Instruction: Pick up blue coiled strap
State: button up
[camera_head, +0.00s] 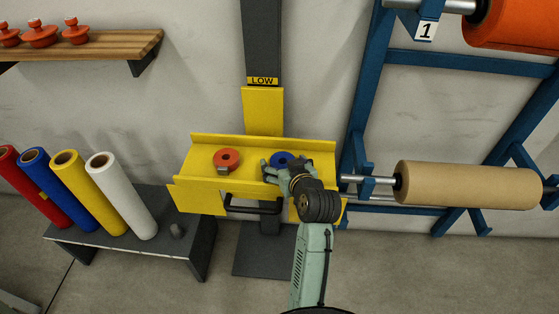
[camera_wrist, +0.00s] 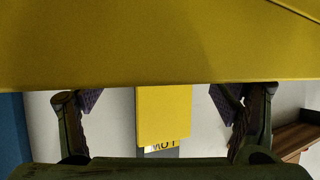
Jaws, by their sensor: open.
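The blue coiled strap (camera_head: 281,158) lies on the yellow tray (camera_head: 319,147), right of its middle. My gripper (camera_head: 267,171) is in front of the strap and hides part of it in the head view. The gripper is open, and its fingers point left over the tray. I cannot tell whether it touches the strap. In the wrist view my gripper (camera_wrist: 160,103) shows two spread fingers with nothing between them. A yellow surface (camera_wrist: 150,45) fills the top of that view, and the strap does not show there.
An orange coil (camera_head: 227,158) lies on the tray to the left. The tray has a black front handle (camera_head: 253,207). A blue rack (camera_head: 364,100) with a tan roll (camera_head: 465,184) stands close on the right. Several upright rolls stand on a dark bench (camera_head: 184,222) at left.

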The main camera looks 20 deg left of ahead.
jog(key=shift+s+d+r, duration=0.1)
jog(key=shift+r, duration=0.05)
jog(key=shift+c, duration=0.3)
jog(key=c, duration=1.3)
